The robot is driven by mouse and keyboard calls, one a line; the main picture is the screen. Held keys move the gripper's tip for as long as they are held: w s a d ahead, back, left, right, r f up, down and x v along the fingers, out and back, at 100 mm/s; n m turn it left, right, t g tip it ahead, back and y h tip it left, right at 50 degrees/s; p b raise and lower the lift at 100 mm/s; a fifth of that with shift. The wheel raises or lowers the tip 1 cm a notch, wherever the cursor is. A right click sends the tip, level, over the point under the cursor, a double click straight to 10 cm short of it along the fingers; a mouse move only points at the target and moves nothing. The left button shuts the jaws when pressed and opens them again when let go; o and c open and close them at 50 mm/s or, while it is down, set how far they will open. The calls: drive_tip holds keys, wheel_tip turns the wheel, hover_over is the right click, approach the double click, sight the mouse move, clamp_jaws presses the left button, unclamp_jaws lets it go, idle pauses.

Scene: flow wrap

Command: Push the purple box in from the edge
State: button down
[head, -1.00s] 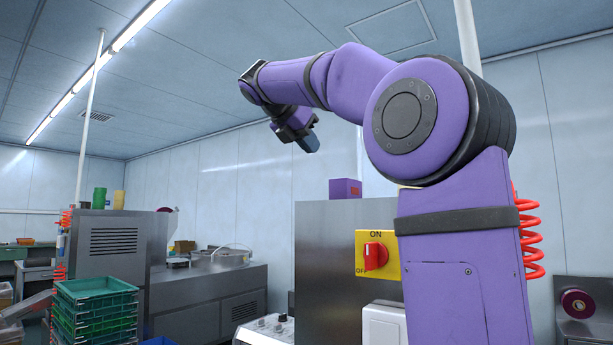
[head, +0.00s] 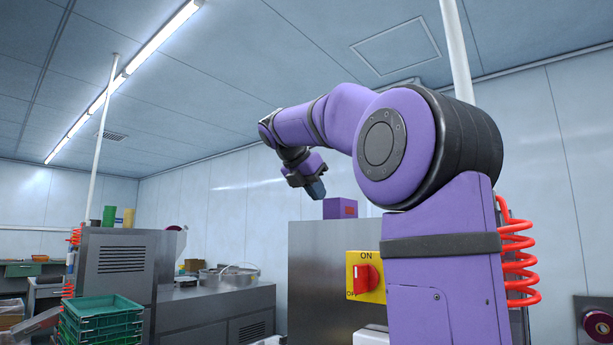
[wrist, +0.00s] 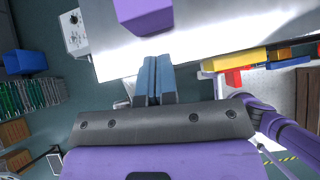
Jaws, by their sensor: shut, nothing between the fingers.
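The purple box (head: 340,209) sits on top of the steel cabinet (head: 312,250), at its upper edge, in the head view. In the wrist view the purple box (wrist: 143,14) lies near the cabinet top's edge, just beyond the fingertips and a little to their left. My gripper (head: 318,193) is shut and empty, pointing down just left of the box in the head view. In the wrist view my gripper (wrist: 154,62) has its blue fingers together, with a visible gap between the tips and the box. The box's far side is cut off by the wrist view's top edge.
A yellow switch plate with a red knob (head: 365,277) is on the cabinet front. Green stacked crates (head: 101,322) stand at lower left. A lower steel counter with a round pan (head: 229,276) stands left of the cabinet. The cabinet top beside the box looks bare.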

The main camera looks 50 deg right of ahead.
sight(334, 201)
drive_tip(key=shift+d+r, duration=0.1)
drive_tip(key=shift+d, duration=1.85)
drive_tip(key=shift+d, duration=0.1)
drive_tip(key=d, duration=0.6)
drive_tip(key=shift+s+d, duration=0.1)
drive_tip(key=shift+d, duration=0.05)
drive_tip(key=shift+a, duration=0.4)
drive_tip(key=a, duration=0.4)
drive_tip(key=shift+a+r, duration=0.2)
drive_tip(key=shift+r, duration=0.2)
drive_tip(key=v, duration=0.8)
drive_tip(key=shift+a+r, duration=0.15)
drive_tip(key=shift+r, duration=0.1)
